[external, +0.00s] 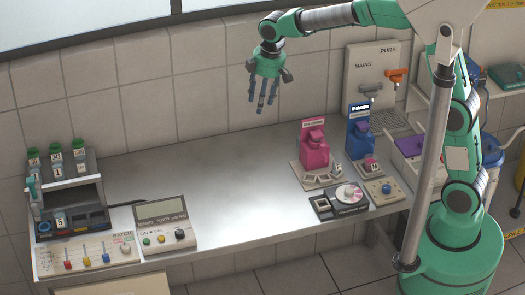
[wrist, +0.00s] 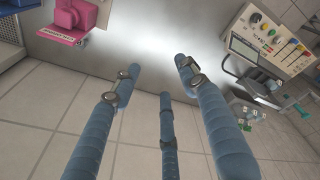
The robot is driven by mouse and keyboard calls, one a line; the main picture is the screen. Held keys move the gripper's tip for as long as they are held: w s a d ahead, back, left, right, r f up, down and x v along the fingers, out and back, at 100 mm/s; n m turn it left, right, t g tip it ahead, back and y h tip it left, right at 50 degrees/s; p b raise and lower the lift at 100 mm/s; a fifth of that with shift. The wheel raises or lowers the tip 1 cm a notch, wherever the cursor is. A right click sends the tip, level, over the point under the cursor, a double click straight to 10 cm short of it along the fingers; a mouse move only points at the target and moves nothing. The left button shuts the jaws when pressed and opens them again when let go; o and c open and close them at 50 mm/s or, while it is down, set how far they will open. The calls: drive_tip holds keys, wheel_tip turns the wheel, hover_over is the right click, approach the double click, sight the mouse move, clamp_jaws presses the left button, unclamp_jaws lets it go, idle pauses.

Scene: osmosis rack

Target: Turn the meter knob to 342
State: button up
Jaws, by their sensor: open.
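The meter (external: 165,222) is a beige box with a grey screen on the left part of the steel bench, near its front edge. Its dark round knob (external: 180,234) is at the right of the front face, beside a green and a yellow button. The number on the screen is too small to read. My gripper (external: 260,108) hangs high above the back of the bench, well apart from the meter, fingers pointing down. It is open and empty; its three blue fingers are spread in the wrist view (wrist: 158,76).
A slider panel (external: 85,257) and a rack with green-capped bottles (external: 60,195) stand left of the meter. Pink (external: 314,154) and blue (external: 360,137) dispensers and a round dial plate (external: 349,194) are at the right. The bench middle (external: 225,185) is clear.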

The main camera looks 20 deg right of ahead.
drive_tip(key=s+a+f+n+p, duration=0.2)
drive_tip(key=a+f, duration=0.3)
drive_tip(key=a, duration=0.7)
drive_tip(key=n+g+h+p, duration=0.1)
drive_tip(key=n+g+p, duration=0.1)
drive_tip(key=n+p, duration=0.35)
hover_over(178, 233)
wheel_tip(178, 233, down, 14)
drive_tip(key=shift+f+b, duration=0.1)
drive_tip(key=shift+b, duration=0.3)
drive_tip(key=shift+f, duration=0.15)
drive_tip(key=shift+w+f, duration=0.1)
drive_tip(key=shift+f, duration=6.7)
drive_tip(key=shift+c, duration=0.5)
clamp_jaws()
